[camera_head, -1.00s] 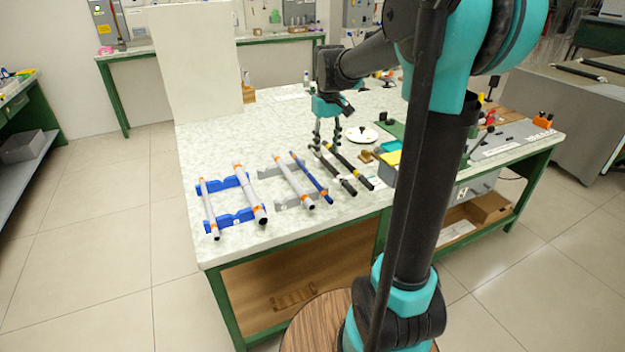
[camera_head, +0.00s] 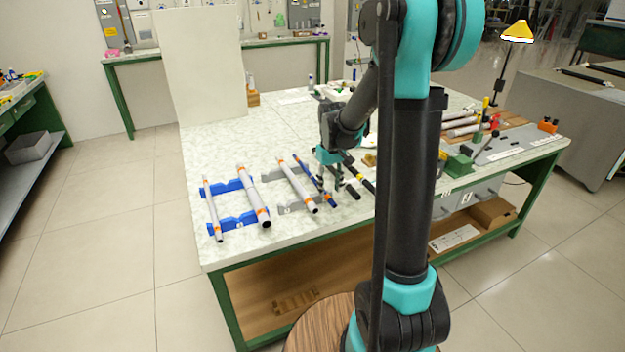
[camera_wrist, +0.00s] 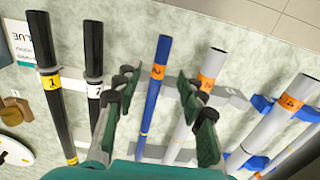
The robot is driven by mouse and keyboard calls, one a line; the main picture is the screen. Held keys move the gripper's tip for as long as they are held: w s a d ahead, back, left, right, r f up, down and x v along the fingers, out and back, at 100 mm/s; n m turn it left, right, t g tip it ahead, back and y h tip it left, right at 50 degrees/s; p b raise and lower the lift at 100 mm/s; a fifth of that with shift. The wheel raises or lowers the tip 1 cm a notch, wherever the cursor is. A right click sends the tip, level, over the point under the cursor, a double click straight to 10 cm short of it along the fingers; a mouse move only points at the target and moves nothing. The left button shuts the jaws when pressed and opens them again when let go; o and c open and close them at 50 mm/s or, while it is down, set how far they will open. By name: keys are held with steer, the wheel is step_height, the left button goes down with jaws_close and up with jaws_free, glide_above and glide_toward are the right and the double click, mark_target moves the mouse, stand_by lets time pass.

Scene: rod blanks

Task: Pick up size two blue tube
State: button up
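The blue tube (camera_wrist: 152,95) has an orange band marked 2 and a yellow ring. In the wrist view it lies between the fingers of my gripper (camera_wrist: 157,88), which is open. No contact between fingers and tube shows. In the head view my gripper (camera_head: 331,186) is over the front part of the blue tube (camera_head: 304,167) and hides some of it. The tube lies on a grey holder (camera_wrist: 225,92), beside a thicker white tube (camera_wrist: 203,85) also marked 2. The right finger overlaps that white tube in the wrist view.
Two black tubes (camera_wrist: 94,62) with yellow and white bands lie left of my gripper in the wrist view. White tubes (camera_head: 252,195) rest on blue holders (camera_head: 236,220) at the table's left. Bare tabletop (camera_head: 225,150) lies behind them.

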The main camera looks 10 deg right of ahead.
mark_target(329, 197)
steer(key=shift+f, duration=1.65)
jaws_close()
